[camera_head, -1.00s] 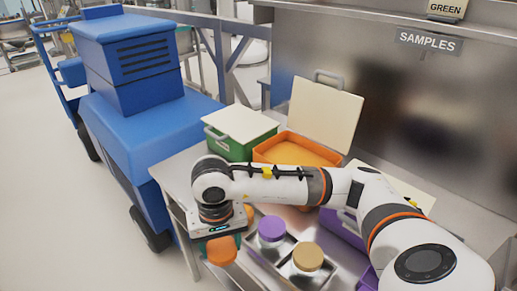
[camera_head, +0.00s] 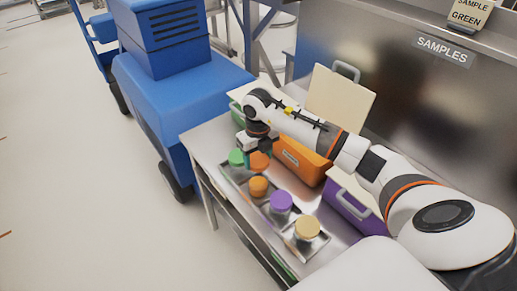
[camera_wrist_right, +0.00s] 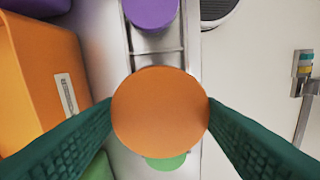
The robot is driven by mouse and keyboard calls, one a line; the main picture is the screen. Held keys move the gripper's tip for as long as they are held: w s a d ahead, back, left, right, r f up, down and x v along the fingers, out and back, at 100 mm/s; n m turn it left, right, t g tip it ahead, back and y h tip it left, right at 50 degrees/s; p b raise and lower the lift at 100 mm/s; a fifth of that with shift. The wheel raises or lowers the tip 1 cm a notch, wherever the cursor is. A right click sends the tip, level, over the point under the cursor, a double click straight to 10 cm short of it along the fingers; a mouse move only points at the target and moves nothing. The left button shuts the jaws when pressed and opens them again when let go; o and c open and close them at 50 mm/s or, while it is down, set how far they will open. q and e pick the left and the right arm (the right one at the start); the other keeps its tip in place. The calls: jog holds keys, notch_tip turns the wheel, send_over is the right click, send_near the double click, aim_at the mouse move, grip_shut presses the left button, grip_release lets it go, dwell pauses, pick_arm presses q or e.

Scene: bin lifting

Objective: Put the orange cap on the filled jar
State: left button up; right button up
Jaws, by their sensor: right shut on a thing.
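My right gripper (camera_head: 258,150) is shut on the round orange cap (camera_head: 260,162) and holds it over the left part of the tray. In the right wrist view the cap (camera_wrist_right: 160,112) lies flat-faced between the two green fingers (camera_wrist_right: 160,125). A small jar with an orange top (camera_head: 258,187) stands in the tray just in front of the held cap in the head view. I cannot tell whether its top is open, and in the wrist view the cap hides what is below. My left gripper is not in view.
The metal tray (camera_head: 300,252) also holds jars with green (camera_head: 236,157), purple (camera_head: 281,203) and tan tops (camera_head: 307,227). An orange bin (camera_head: 305,160) with its lid raised and a closed purple bin (camera_head: 350,206) stand behind. A blue cart (camera_head: 180,95) is at the left.

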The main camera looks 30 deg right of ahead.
jog(key=shift+w+d+f, duration=0.1)
jog(key=shift+f, duration=0.15)
jog(key=b, duration=0.3)
send_over(258, 177)
notch_tip(258, 177, down, 4)
jog(key=shift+f, duration=0.1)
jog(key=shift+f+b, duration=0.7)
dwell(0.6)
jog(key=shift+f+b, duration=0.8)
jog(key=shift+b, duration=0.15)
dwell(1.2)
jog(key=o, duration=1.4)
jog(key=shift+c, duration=0.2)
